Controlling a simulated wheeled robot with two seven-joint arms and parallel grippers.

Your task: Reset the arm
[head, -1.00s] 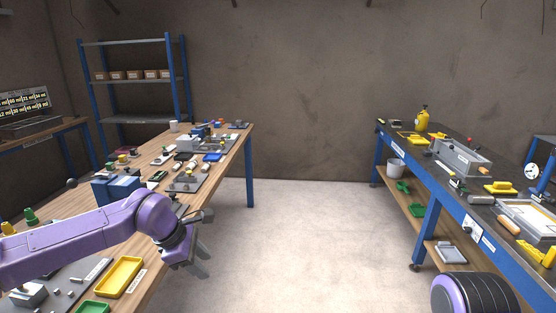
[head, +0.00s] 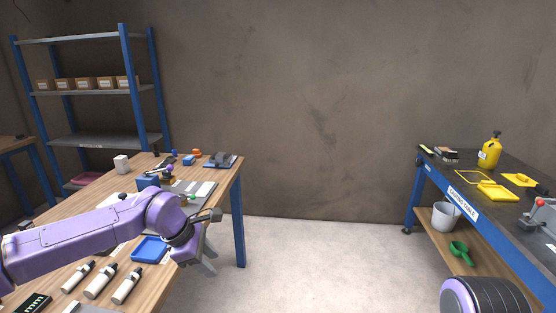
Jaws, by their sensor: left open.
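My left arm, purple, comes in from the left over the wooden table (head: 222,208). Its left gripper (head: 212,242) hangs at the table's right edge, with its fingers apart and nothing seen between them. On the right, a purple and black rounded part of my own right arm shows at the bottom edge. The right gripper is not in view.
Bottles (head: 100,280), a blue tray (head: 150,249) and small parts lie on the wooden table near my left arm. A workbench (head: 470,212) on the right holds a yellow spray bottle (head: 490,150). A shelf (head: 85,92) stands behind. Floor between the tables is clear.

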